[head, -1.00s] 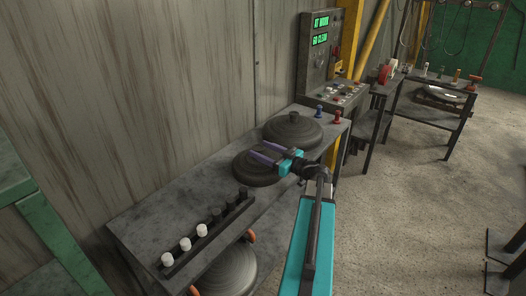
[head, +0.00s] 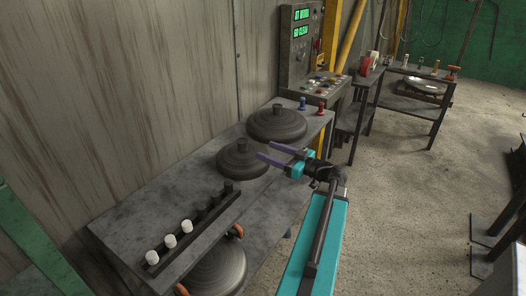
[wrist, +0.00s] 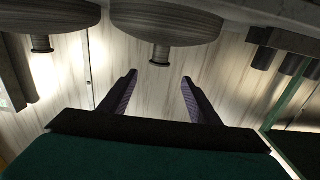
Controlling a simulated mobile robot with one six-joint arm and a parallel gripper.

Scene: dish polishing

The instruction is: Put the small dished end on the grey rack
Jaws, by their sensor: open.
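The small dished end (head: 240,163) is a dark grey disc with a knob on top. It lies knob up on a grey two-level rack (head: 160,197), in front of a larger dished end (head: 278,125). My gripper (head: 268,151) is open and empty, its purple fingers just right of the small dished end's knob and pointing toward it. In the wrist view, which is upside down, the small dished end (wrist: 165,22) is ahead of my open fingers (wrist: 158,80), with clear space between the tips. The larger one (wrist: 45,17) is at the left.
A black strip with white and dark pegs (head: 190,228) stands along the rack's near part. Another disc (head: 218,268) sits on the lower shelf. Blue and red knobs (head: 311,105) and a control panel (head: 300,40) are beyond. Open floor (head: 395,195) lies to the right.

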